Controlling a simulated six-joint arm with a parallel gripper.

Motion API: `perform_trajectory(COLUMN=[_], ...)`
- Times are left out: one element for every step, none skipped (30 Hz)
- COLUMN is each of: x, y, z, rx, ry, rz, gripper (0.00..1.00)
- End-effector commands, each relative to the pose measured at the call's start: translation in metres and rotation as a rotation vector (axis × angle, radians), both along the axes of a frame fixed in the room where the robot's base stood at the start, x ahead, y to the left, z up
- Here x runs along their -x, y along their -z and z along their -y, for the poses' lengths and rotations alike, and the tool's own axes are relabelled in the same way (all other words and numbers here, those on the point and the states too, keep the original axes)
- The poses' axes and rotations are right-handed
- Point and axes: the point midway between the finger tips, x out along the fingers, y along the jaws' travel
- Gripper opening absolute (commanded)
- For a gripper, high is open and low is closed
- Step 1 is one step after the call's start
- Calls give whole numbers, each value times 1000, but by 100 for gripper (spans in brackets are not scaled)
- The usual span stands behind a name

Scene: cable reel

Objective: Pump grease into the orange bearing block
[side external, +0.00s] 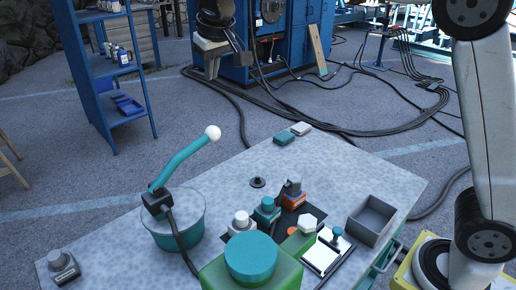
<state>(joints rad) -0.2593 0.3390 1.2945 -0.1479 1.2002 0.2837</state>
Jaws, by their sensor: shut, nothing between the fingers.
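The orange bearing block (292,201) sits on a dark mat at the middle of the bench, with a dark grey fitting (292,187) on top. At the left stands a teal grease bucket (178,232) with a grey lid and a black pump head (157,202). Its teal lever (183,161) slants up to the right and ends in a white knob (212,132). My gripper (247,66) is at the top, shut and empty, apart from the lever and blocks.
Teal (266,211) and white (241,224) blocks stand beside the orange one. A grey open box (370,221) is at the right. The bench's far side is mostly clear.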

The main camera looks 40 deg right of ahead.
Motion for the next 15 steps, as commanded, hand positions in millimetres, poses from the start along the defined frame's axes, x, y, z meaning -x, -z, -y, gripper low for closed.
perform_trajectory(x=[0, 0, 0, -1, -1, -2, -2, -3, -4, -5, -6, -7, -8, -9, -11], y=[0, 1, 2, 3, 4, 5, 7, 9, 12, 15, 17, 21, 25, 29, 34], z=[0, 0, 0, 0, 0, 1, 1, 1, 1, 1, 2, 2, 2, 2, 3], rx=[0, 0, 0, 0, 0, 0, 0, 0, 1, 1, 1, 1, 1, 1, 1], ry=[0, 0, 0, 0, 0, 0, 0, 0, 1, 1, 0, 0, 1, 1, 1], rz=[0, 0, 0, 0, 0, -1, -1, -2, -3, -3, -2, -1, -2, -3, -3], gripper=[0, 0, 0, 0, 0, 0, 0, 0, 0, 0, 0, 0, 0, 0, 0])
